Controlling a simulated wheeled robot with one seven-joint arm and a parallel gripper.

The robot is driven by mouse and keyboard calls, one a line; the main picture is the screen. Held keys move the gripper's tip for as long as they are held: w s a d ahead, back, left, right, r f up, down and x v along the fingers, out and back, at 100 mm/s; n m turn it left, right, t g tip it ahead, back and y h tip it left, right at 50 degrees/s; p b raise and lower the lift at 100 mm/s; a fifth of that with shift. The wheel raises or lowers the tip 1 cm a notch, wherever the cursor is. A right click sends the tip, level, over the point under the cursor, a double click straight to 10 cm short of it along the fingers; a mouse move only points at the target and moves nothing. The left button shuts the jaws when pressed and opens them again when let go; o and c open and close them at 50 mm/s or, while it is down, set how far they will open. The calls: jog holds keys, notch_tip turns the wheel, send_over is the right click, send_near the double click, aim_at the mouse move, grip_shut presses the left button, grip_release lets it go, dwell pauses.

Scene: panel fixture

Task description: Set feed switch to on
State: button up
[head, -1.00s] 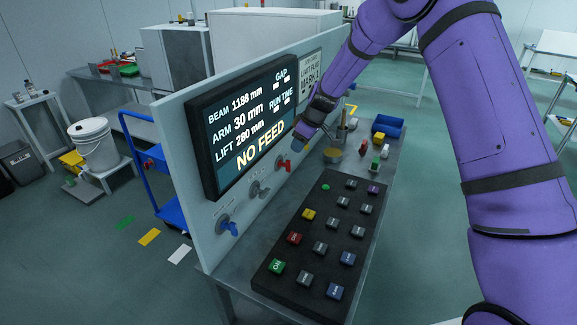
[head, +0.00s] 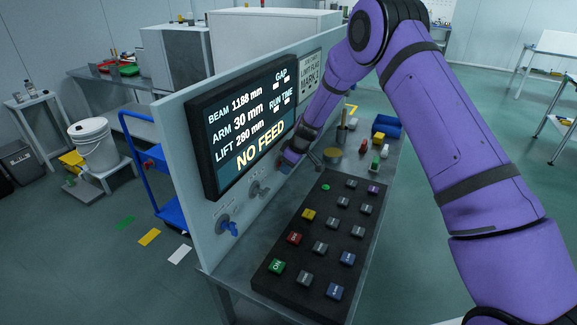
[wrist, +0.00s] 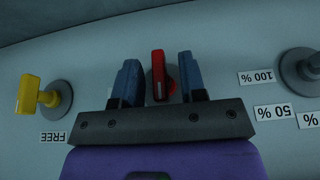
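The panel (head: 190,130) carries a row of handles below its dark screen (head: 245,125), which reads NO FEED. In the wrist view a red handle (wrist: 158,75) stands between the two blue fingers of my gripper (wrist: 160,82). The gripper is open, with a visible gap on each side of the handle. In the head view my gripper (head: 290,157) is at the panel's lower right and hides the red handle. No label naming the feed switch is readable, so I cannot tell which handle it is.
A yellow handle (wrist: 38,95) marked FREE and a grey knob (wrist: 302,70) marked 100% and 50% flank the red one. A grey handle (head: 259,189) and a blue handle (head: 229,226) are nearer on the panel. A black button box (head: 320,240) lies on the bench.

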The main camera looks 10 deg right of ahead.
grip_shut()
dwell(0.3)
jog(key=g+y, duration=0.2)
jog(key=g, duration=0.1)
jog(key=shift+w+d+m, duration=0.1)
jog(key=shift+d+m, duration=0.05)
jog(key=shift+m, duration=0.25)
jog(key=m+g+y, duration=0.1)
jog(key=g+y, duration=0.2)
jog(key=shift+f, duration=0.1)
jog(key=m+g+y, duration=0.1)
jog(key=g+y, duration=0.2)
jog(key=m+g+y, duration=0.1)
jog(key=g+y, duration=0.2)
jog(key=shift+f+m, duration=0.15)
jog(key=shift+m, duration=0.15)
jog(key=shift+y, duration=0.3)
dwell(0.4)
